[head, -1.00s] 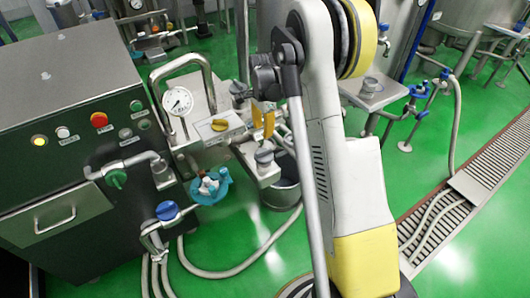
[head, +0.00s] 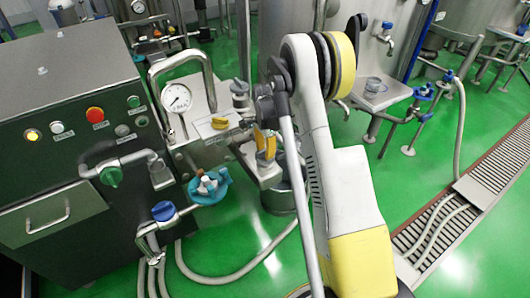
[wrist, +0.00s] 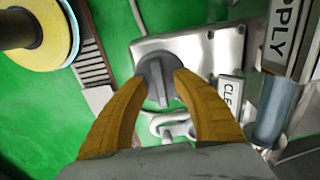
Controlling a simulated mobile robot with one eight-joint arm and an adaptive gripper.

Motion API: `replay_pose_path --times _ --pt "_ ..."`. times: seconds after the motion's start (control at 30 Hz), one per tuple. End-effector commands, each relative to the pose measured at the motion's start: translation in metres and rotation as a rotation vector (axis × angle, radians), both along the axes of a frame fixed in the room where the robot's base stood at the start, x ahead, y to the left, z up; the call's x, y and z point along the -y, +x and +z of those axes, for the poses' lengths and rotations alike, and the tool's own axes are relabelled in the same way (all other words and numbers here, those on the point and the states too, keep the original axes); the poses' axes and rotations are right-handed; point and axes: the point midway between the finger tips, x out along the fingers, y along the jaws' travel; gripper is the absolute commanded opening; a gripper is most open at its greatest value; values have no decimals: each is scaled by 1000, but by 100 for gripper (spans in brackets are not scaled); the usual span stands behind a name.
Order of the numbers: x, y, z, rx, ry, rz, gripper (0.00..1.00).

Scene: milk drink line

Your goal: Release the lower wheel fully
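A grey round knob with a raised bar, apparently the lower wheel (wrist: 158,82), sits on a steel plate (wrist: 205,50) in the wrist view. In the head view, the wheel (head: 267,159) is just below my fingertips. My gripper (wrist: 160,76) has two yellow curved fingers, one at each side of the wheel, with a clear gap between the tips. They look open around its upper part; whether they touch it is hard to tell. In the head view, my gripper (head: 265,141) points down, its far side hidden by my arm.
A blue-rimmed fitting (head: 208,188) is below left. The steel cabinet (head: 70,130) fills the left. Green floor is open in front.

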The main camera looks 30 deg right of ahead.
Motion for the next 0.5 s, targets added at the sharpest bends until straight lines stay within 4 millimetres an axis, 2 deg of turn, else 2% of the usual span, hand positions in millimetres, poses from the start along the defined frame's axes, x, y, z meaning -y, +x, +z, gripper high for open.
replay_pose_path --times 0.1,0.13,0.23,0.5 --pt "0 0 0 0 0 0 33" --pt "0 0 0 0 0 0 29" --pt "0 0 1 0 0 0 0" --pt "0 0 0 0 0 6 0"
